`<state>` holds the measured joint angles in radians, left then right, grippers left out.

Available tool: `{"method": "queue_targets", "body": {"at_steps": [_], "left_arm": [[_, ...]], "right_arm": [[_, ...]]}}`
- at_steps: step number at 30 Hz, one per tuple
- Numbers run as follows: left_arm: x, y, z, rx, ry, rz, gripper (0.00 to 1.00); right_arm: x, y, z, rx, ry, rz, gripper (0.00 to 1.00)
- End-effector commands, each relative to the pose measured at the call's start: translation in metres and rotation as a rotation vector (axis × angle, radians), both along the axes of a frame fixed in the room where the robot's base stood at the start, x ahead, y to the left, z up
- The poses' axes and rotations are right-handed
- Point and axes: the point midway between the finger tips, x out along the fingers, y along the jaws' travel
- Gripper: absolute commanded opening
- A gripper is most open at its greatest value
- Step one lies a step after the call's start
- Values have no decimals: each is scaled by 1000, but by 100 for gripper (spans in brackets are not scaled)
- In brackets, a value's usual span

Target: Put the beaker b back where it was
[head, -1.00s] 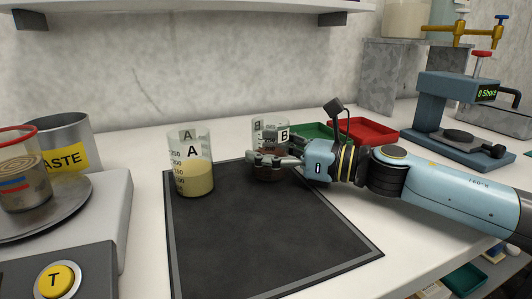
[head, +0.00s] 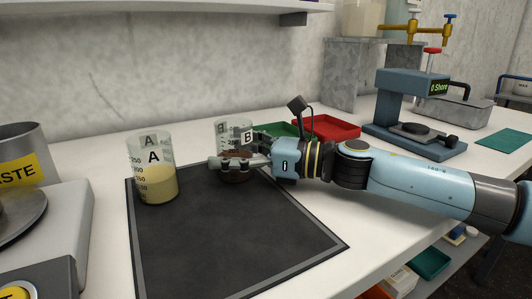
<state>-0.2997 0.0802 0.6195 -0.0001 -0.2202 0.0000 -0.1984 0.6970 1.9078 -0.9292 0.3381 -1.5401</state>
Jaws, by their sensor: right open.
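Beaker b (head: 233,132) is a clear beaker marked B, upright at the back edge of the dark mat (head: 230,245). My right gripper (head: 236,166) reaches in from the right at the beaker's lower part. Its jaws are open, with fingers in front of and beside the beaker. They hide its base, so I cannot tell whether they touch it or exactly where it rests. Beaker A (head: 158,186), with pale yellow liquid, stands at the mat's left back corner. My left gripper is not in view.
A green tray (head: 289,129) and a red tray (head: 333,127) lie behind my right gripper. A blue tester (head: 402,100) stands farther right. A waste container (head: 22,150) and a scale (head: 60,215) are at left. The mat's front is clear.

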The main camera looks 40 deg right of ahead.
Motion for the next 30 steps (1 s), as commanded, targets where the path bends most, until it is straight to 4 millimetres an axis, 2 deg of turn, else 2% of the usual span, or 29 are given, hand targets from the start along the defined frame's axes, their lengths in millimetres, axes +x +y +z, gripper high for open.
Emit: {"method": "queue_targets", "body": {"at_steps": [6, 12, 14, 21, 25, 30], "left_arm": [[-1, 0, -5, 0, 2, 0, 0], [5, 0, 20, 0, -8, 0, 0], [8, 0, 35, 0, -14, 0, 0], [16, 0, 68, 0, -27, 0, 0], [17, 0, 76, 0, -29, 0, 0], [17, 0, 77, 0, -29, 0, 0]], "right_arm": [[-18, -11, -3, -2, 8, 1, 89], [-38, -24, 2, -1, 9, -1, 89], [-47, -29, 6, 0, 10, -1, 89], [-80, -50, 5, 0, 6, -3, 89], [-93, -57, 2, -1, 5, -1, 89], [-99, -61, -1, -1, 3, -2, 89]]}}
